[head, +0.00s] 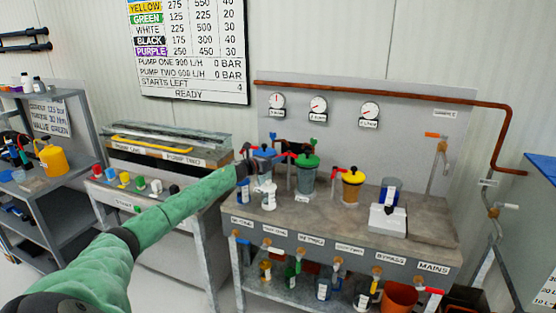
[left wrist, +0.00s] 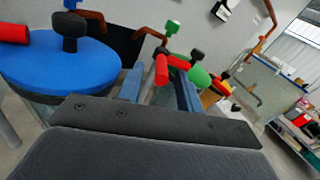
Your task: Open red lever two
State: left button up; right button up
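My left gripper (head: 266,159) reaches over the workbench from the left, at the blue-lidded and green-lidded vessels. In the left wrist view its two blue-grey fingers (left wrist: 160,90) are apart. A red lever end (left wrist: 162,70) shows between them, and contact cannot be told. The green-lidded vessel (head: 307,175) stands just right of the gripper, with a red lever (head: 293,155) beside its lid. The blue lid (left wrist: 60,62) fills the left of the wrist view, with another red lever (left wrist: 13,33) at its edge. The yellow-lidded vessel (head: 352,186) has a red lever (head: 338,170). My right gripper is not in view.
A white box (head: 388,218) stands at the bench's right. Three gauges (head: 318,105) hang on the back panel, under a copper pipe (head: 400,95). An orange bucket (head: 398,296) is below. The bench front (head: 340,240) carries labels.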

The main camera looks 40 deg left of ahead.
pick_arm(q)
jog(key=b+v, duration=0.1)
jog(key=v, duration=0.5)
jog(key=shift+b, duration=0.4)
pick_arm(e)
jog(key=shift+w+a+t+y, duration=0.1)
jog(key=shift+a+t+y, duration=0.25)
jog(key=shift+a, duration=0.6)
